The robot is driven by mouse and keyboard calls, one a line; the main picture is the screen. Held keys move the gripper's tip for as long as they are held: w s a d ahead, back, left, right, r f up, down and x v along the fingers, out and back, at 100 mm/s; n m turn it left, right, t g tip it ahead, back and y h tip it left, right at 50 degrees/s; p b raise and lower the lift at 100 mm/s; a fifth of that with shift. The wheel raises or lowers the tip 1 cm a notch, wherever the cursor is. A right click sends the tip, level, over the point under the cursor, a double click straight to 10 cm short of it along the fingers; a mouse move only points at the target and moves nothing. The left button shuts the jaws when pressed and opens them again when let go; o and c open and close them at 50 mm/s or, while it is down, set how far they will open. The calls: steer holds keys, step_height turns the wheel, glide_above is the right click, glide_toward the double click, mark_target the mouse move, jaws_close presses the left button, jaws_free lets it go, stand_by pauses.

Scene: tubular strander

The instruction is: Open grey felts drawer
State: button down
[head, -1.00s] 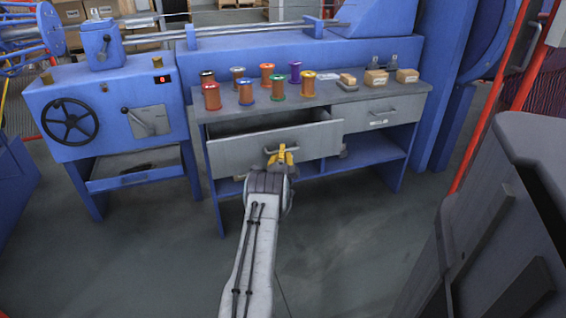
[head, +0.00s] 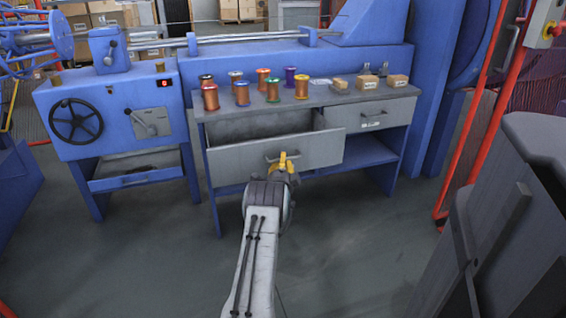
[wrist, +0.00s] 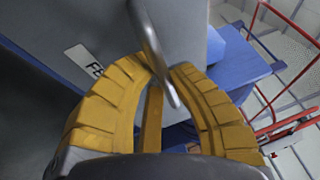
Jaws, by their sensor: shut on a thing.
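The grey felts drawer (head: 230,162) is the left drawer of the workbench in the head view, and it stands pulled out with its dark inside showing. In the wrist view its front (wrist: 60,35) carries a white label (wrist: 88,62) starting with "FE". My gripper (head: 283,165) has yellow fingers and is at the drawer's handle (head: 290,156). In the wrist view my gripper (wrist: 155,75) is closed around the metal bar handle (wrist: 155,50). The inside bottom of the drawer is mostly hidden by its front.
Several copper-coloured spools (head: 272,92) and small boxes (head: 397,82) stand on the workbench top (head: 335,100). A second grey drawer (head: 375,120) on the right is shut. A dark cabinet (head: 500,240) stands at the right front. The floor before the bench (head: 345,240) is clear.

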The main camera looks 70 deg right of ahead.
steer(key=c, duration=1.1)
jaws_free()
steer(key=shift+w, duration=0.1)
steer(key=shift+a, duration=0.15)
steer(key=shift+v, duration=5.9)
